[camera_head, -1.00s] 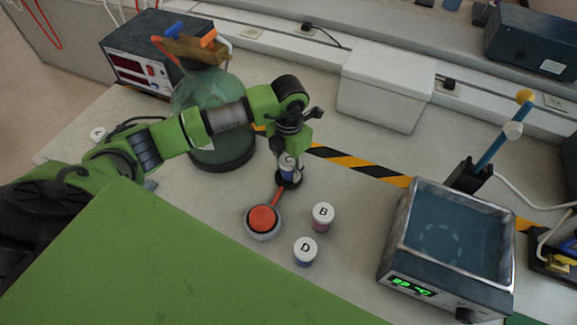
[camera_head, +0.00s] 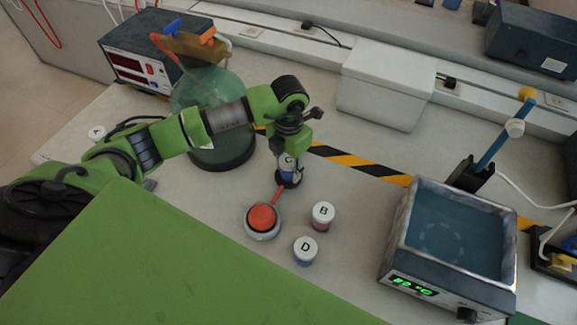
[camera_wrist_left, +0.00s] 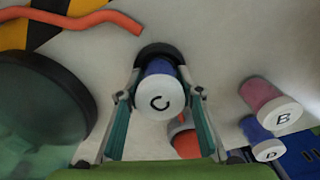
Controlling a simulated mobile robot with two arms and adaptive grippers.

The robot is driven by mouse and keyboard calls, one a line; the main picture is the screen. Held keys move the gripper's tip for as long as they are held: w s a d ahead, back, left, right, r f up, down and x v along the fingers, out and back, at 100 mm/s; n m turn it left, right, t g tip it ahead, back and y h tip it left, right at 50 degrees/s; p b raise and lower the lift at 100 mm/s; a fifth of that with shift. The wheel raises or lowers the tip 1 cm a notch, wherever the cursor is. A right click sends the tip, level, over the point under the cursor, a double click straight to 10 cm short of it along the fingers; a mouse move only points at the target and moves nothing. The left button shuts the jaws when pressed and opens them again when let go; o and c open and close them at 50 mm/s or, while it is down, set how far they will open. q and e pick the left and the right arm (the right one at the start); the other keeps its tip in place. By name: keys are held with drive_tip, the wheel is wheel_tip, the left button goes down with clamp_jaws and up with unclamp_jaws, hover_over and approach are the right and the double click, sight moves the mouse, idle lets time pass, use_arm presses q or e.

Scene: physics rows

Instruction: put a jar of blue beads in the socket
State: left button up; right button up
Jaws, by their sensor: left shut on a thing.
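A jar with a white lid marked C (camera_head: 287,165) and a blue body stands upright between the fingers of my left gripper (camera_head: 288,160). In the left wrist view the fingers (camera_wrist_left: 161,97) are shut on this jar (camera_wrist_left: 160,93), one on each side. Its lower end is at the round black socket (camera_head: 290,183), which shows behind it in the wrist view (camera_wrist_left: 158,50). I cannot tell whether the jar is seated or just above. A second blue jar, D (camera_head: 305,252), and a pink jar, B (camera_head: 322,217), stand apart on the bench. My right gripper is out of view.
A grey dish with a round red top (camera_head: 262,219) stands just in front of the socket. A large green glass bottle (camera_head: 212,95) is close on the left. A water bath (camera_head: 450,235) stands at right. Another white-lidded jar (camera_head: 97,133) is at far left.

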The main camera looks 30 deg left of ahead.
use_arm(q)
drive_tip(key=shift+f, duration=0.1)
drive_tip(key=o, duration=1.2)
drive_tip(key=shift+o, duration=0.2)
